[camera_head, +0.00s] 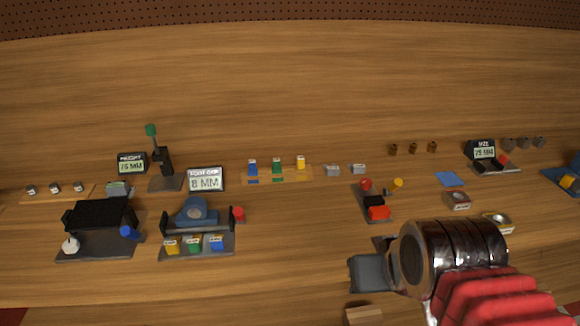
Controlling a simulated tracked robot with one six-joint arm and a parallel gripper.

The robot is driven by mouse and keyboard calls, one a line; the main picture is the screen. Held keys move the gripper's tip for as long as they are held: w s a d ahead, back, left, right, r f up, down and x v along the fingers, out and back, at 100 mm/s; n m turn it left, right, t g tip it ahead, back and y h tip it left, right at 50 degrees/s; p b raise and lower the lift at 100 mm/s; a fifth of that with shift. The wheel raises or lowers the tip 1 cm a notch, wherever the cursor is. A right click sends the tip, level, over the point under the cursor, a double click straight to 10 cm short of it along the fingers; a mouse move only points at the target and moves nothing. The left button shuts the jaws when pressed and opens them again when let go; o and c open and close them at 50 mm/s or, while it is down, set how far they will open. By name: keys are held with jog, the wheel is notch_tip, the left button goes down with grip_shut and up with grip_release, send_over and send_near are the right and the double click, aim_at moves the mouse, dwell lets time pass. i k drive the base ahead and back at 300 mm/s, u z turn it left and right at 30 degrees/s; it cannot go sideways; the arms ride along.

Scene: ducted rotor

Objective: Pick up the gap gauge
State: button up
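I cannot tell for certain which object is the gap gauge. A sign (206,180) left of centre reads 8 MM, under a small line that is hard to read. Beside it, small blue (253,167), green (277,167) and yellow (301,163) upright pieces stand on a wooden strip (309,175). Below the sign is a grey fixture with a blue rounded part (196,213) and yellow, green and blue labelled blocks along its front. My gripper (367,272) is at the lower right, well away from these. Its fingers are too unclear to show their opening.
A black block fixture (100,216) with white and blue knobs stands at left. A red-and-black device (376,205) and a wooden block (363,315) lie near my gripper. A blue square (449,179) and a 75 MM display (482,150) are at right.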

aim_at(277, 169)
jog(key=z, duration=0.9)
jog(key=k, duration=0.6)
jog(key=u, duration=1)
jog(key=i, duration=1)
jog(key=u, duration=0.05)
